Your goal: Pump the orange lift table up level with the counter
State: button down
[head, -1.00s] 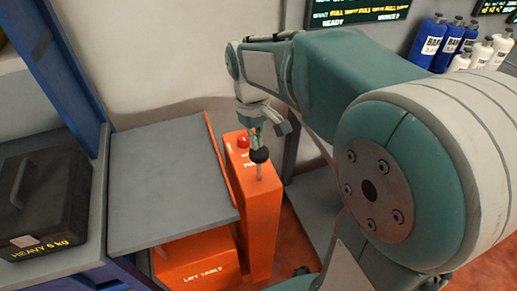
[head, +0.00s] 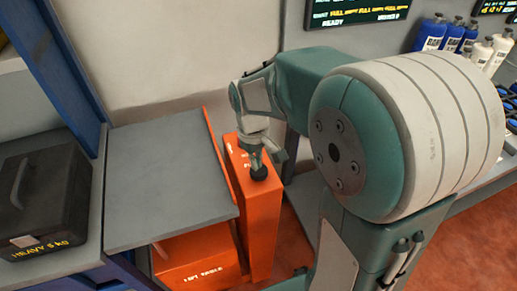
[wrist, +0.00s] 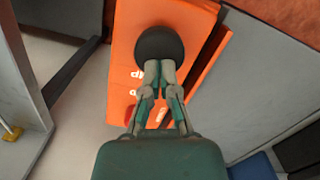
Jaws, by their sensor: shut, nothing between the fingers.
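The lift table has a grey top (head: 165,185) over an orange base (head: 200,262). An orange pump column (head: 263,225) stands at its right side. A black round knob (head: 259,173) sits low over the column's top, with its rod hidden. My gripper (head: 257,160) is shut, pointing down, with its fingertips at the knob. In the wrist view my shut fingertips (wrist: 160,64) meet the edge of the black knob (wrist: 160,45), with nothing between them.
A black case marked heavy 5 kg (head: 38,195) rests on a grey surface at left, beside the lift table's top; I cannot tell whether the two are level. A blue post (head: 65,75) rises behind. Blue and white bottles (head: 445,38) stand at far right.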

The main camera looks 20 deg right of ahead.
jog(key=shift+f, duration=0.45)
jog(key=shift+w+a+r, duration=0.2)
jog(key=shift+w, duration=0.3)
jog(key=shift+w+a+r, duration=0.15)
jog(key=shift+w+r, duration=0.05)
jog(key=shift+w, duration=0.25)
jog(key=shift+w+a+r, duration=0.2)
jog(key=shift+w, duration=0.3)
jog(key=shift+r, duration=0.1)
notch_tip(320, 180, up, 12)
jog(key=w, duration=0.1)
jog(key=shift+a, duration=0.25)
jog(key=shift+w+f, duration=0.1)
jog(key=shift+f, duration=0.1)
jog(key=s+d+m+t, duration=0.1)
jog(key=s+m+t, duration=0.3)
jog(key=s, duration=1.3)
jog(key=t, duration=0.2)
jog(key=shift+s+d+f+t, duration=0.15)
jog(key=shift+s+f+t, duration=0.25)
